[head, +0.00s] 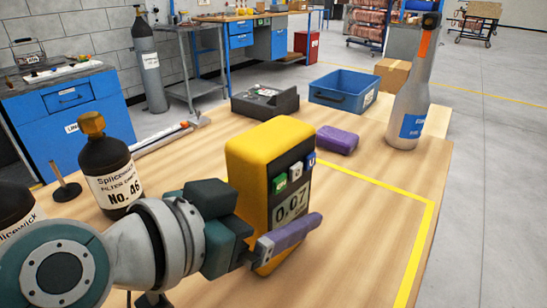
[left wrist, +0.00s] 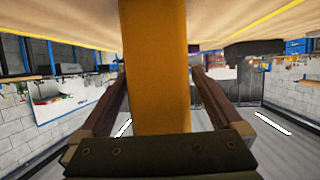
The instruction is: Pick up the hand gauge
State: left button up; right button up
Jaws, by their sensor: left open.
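The hand gauge (head: 270,150) is a yellow upright block with a dark face, small coloured keys and a display reading 0.07. It stands on the wooden table near the middle. My left gripper (head: 276,213) reaches in from the left, with one finger across the front of the display face; the other finger is hidden behind the gauge. In the left wrist view the yellow gauge body (left wrist: 155,65) stands between the two spread fingers of the left gripper (left wrist: 159,74). The jaws are open around it. My right gripper is not in view.
A dark bottle (head: 106,165) labelled No. 46 stands left of the gauge. A purple block (head: 337,140), a dark grey tray-like holder (head: 265,103), a blue bin (head: 343,88) and a tall grey bottle (head: 408,112) are behind it. The table (head: 365,235) is clear at right, inside yellow tape.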

pick_arm(q)
grip_shut()
dwell(0.8)
